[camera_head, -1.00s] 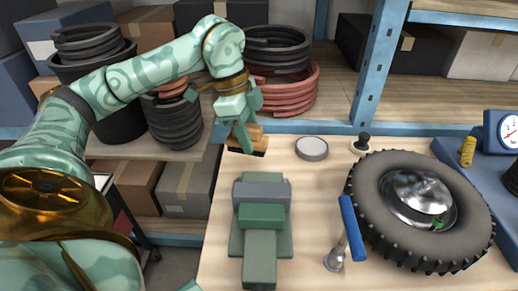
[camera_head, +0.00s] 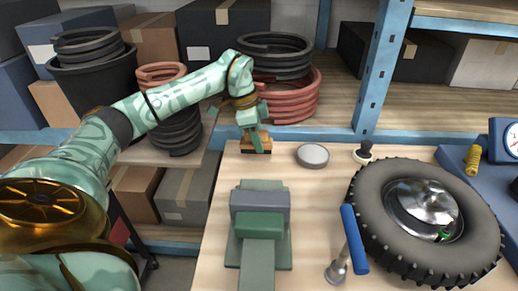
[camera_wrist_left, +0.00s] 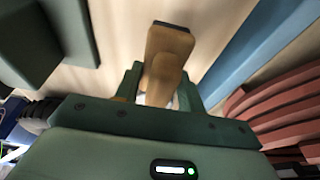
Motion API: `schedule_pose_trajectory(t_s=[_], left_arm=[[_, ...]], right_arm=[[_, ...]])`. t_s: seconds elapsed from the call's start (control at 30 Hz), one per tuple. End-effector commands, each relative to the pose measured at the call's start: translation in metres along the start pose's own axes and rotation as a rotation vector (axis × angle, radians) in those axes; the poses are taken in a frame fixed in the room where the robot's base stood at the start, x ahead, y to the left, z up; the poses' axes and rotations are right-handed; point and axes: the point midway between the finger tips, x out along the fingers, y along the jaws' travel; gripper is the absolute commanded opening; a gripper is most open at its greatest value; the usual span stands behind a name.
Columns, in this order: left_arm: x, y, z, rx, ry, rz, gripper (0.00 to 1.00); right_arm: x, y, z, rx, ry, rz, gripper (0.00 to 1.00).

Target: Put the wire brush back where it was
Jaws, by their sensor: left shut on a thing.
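The wire brush (camera_head: 257,145) has a tan wooden body with a dark lower edge. It is at the back left of the wooden bench. My left gripper (camera_head: 252,130) is shut on it from above. In the left wrist view the brush (camera_wrist_left: 168,56) sticks out between the two fingers (camera_wrist_left: 160,98), its tan body ending in a dark tip over the pale bench top. I cannot tell whether its underside touches the bench. My right gripper is not in view.
A green-grey vise (camera_head: 259,224) stands in front of the brush. A round grey tin (camera_head: 312,155) and a black-knobbed item (camera_head: 364,152) lie to the right. A tyre (camera_head: 425,214) and a blue-handled tool (camera_head: 354,240) fill the bench's right side. A blue shelf rail runs behind.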

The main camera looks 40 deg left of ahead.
Motion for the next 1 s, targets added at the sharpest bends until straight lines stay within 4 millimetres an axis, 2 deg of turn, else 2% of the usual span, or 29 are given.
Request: schedule_pose_trajectory(t_s=[0.1,0.27,0.63,0.67,0.73,1.0], left_arm=[[0.010,-0.007,0.002,-0.001,-0.001,0.000,0.18],[0.035,-0.005,0.009,0.001,-0.001,0.001,0.18],[0.038,-0.005,0.010,0.000,0.000,-0.001,0.18],[0.038,-0.005,0.010,0.000,0.000,0.000,0.42],[0.038,-0.005,0.010,0.000,0.000,-0.001,0.61],[0.037,-0.005,0.010,0.000,0.000,-0.001,0.61]], right_arm=[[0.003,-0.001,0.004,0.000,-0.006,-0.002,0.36],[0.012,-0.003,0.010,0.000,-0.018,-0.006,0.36],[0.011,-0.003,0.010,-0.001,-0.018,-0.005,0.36],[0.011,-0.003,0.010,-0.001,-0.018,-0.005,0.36],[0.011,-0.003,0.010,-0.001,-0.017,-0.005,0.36],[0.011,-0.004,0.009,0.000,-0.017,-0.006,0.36]])
